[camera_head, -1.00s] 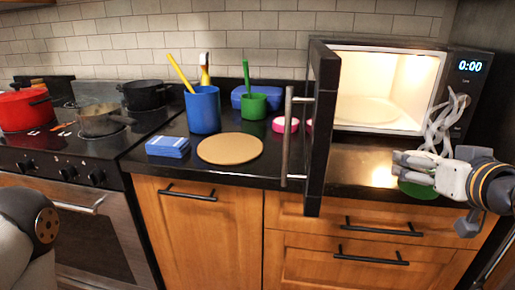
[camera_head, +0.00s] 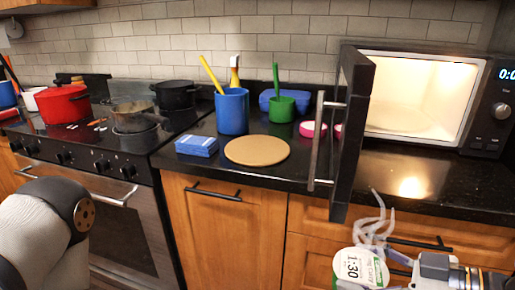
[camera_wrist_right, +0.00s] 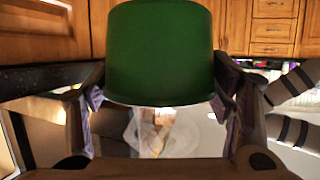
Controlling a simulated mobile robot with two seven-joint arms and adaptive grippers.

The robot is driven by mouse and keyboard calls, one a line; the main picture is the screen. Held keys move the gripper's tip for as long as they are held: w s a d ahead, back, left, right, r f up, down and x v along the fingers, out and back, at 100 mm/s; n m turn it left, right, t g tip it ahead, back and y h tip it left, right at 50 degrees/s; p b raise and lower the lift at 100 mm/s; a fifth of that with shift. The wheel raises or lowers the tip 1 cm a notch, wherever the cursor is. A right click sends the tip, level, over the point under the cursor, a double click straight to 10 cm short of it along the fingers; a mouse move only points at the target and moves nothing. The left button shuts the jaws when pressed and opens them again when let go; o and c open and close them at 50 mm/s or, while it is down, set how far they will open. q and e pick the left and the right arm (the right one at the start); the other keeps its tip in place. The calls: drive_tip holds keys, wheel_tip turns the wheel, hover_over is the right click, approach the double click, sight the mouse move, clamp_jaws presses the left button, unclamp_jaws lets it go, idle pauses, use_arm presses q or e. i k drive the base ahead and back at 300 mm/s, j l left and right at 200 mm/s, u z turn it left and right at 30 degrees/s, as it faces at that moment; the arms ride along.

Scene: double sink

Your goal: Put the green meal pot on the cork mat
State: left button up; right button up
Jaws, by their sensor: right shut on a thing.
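The green meal pot (camera_wrist_right: 160,52) fills the top middle of the right wrist view, between the fingers of my right gripper (camera_wrist_right: 164,88). In the head view the pot (camera_head: 358,270) shows its pale top marked 1:30, with steam above it, at the bottom edge. My right gripper (camera_head: 398,274) is shut on the pot in front of the drawers, and is partly cut off. The round cork mat (camera_head: 257,150) lies bare on the black counter, further back and left of the pot. My left gripper is out of view; only part of my left arm shows.
The open microwave (camera_head: 430,100) is lit inside. Its door (camera_head: 352,130) stands out over the counter, just right of the mat. A blue box (camera_head: 197,146), a blue cup (camera_head: 232,111) and a green cup (camera_head: 281,109) stand around the mat. The stove is left.

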sight(258, 147)
drive_tip(key=j+z, duration=0.75)
drive_tip(key=k+j+z, duration=0.1)
drive_tip(key=j+z, duration=0.3)
